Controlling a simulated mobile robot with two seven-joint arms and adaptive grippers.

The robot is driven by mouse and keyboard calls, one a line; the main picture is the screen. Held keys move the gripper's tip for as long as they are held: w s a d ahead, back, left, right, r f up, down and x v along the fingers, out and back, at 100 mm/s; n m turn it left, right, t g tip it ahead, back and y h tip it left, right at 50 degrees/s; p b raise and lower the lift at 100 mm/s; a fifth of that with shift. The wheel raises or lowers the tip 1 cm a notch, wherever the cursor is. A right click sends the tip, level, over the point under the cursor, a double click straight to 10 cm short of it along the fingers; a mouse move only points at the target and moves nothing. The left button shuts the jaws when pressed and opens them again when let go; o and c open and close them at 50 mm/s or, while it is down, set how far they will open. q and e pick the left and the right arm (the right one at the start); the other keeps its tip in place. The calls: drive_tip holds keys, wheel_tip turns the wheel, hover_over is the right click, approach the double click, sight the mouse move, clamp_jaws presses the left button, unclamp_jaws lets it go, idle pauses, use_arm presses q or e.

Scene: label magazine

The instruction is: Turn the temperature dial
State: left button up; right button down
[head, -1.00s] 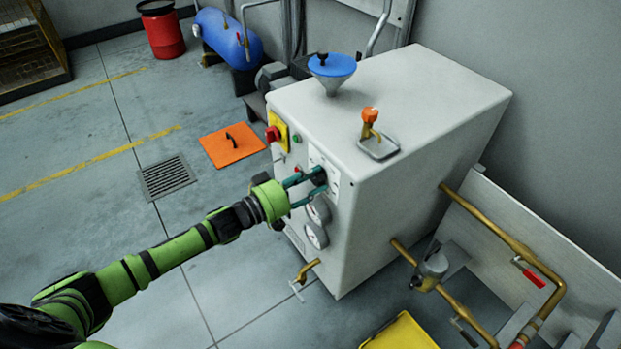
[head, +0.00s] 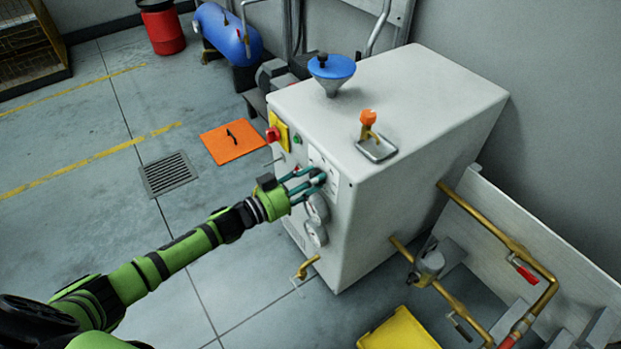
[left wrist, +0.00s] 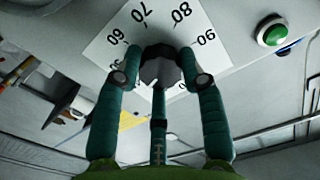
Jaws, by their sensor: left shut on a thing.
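The temperature dial is a dark faceted knob (left wrist: 160,68) on the front of the grey cabinet; it also shows in the head view (head: 318,177), partly covered by my fingers. Behind it is a white scale plate (left wrist: 160,30) with the numbers 60, 70, 80 and 90 visible. My left gripper (head: 311,181) reaches it from the left. In the left wrist view its teal fingers (left wrist: 161,80) are shut on the knob, one on each side. I cannot make out a pointer mark on the knob. My right gripper is not in view.
A green button (left wrist: 271,32) sits beside the scale. A brass tap (head: 306,268) juts out lower down. The floor at left is mostly free.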

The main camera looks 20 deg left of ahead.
use_arm(q)
drive_tip(key=shift+w+r+m, duration=0.1)
drive_tip(key=shift+r+m, duration=0.05)
drive_tip(key=shift+m, duration=0.25)
drive_tip(key=o, duration=1.2)
drive_tip(key=shift+c, duration=0.2)
drive_tip(key=v, duration=1.2)
